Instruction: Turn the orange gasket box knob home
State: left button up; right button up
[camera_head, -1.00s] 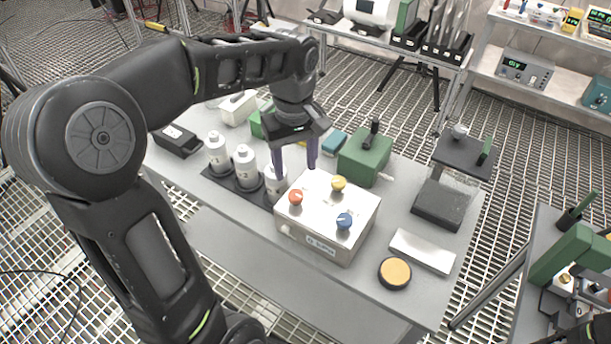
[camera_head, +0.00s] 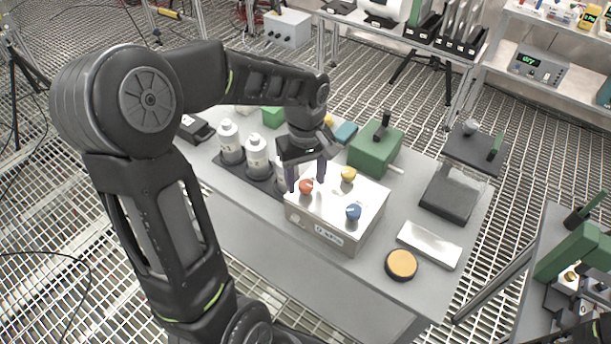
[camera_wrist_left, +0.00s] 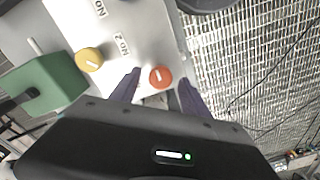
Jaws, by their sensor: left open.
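The gasket box (camera_head: 330,222) is a pale box on the grey table with three knobs on its top. The orange-red knob (camera_head: 306,186) is at its left corner, the yellow knob (camera_head: 348,174) at the back and the blue knob (camera_head: 353,211) at the front. My left gripper (camera_head: 306,183) is open and points down over the orange knob. In the left wrist view the orange knob (camera_wrist_left: 161,77) lies between the two fingertips, with a white pointer line. The yellow knob (camera_wrist_left: 89,59) is left of the fingers. Contact with the knob cannot be told. My right gripper is not seen.
White bottles (camera_head: 256,155) stand on a dark tray left of the box, close to my left gripper. A green device (camera_head: 375,148) is behind the box. A silver bar (camera_head: 430,245) and a round orange-topped disc (camera_head: 401,264) lie to the right.

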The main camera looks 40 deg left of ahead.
pick_arm(q)
grip_shut()
dwell(0.7)
